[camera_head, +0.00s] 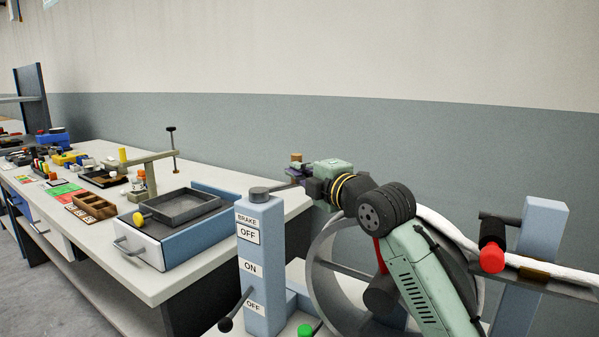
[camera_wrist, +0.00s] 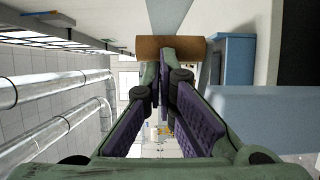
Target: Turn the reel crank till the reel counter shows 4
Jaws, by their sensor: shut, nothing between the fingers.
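The reel (camera_head: 322,270) is a large grey wheel at the lower right of the head view, partly hidden behind my arm. A red bar (camera_head: 380,256) shows beside its dark hub, mostly covered by my arm; I cannot tell whether it is the crank. I cannot make out the reel counter. My gripper (camera_head: 288,181) is above and left of the reel, pointing left toward the bench. Its fingers are shut and empty. In the wrist view, a brown block (camera_wrist: 170,47) shows at the fingertips (camera_wrist: 163,88); contact is unclear.
A blue-grey brake post (camera_head: 263,285) with ON and OFF labels and a black-knobbed lever (camera_head: 225,324) stands left of the reel. A red knob (camera_head: 491,257) and white rope (camera_head: 560,275) are at right. The bench (camera_head: 150,285) holds a drawer unit (camera_head: 142,250) and trays.

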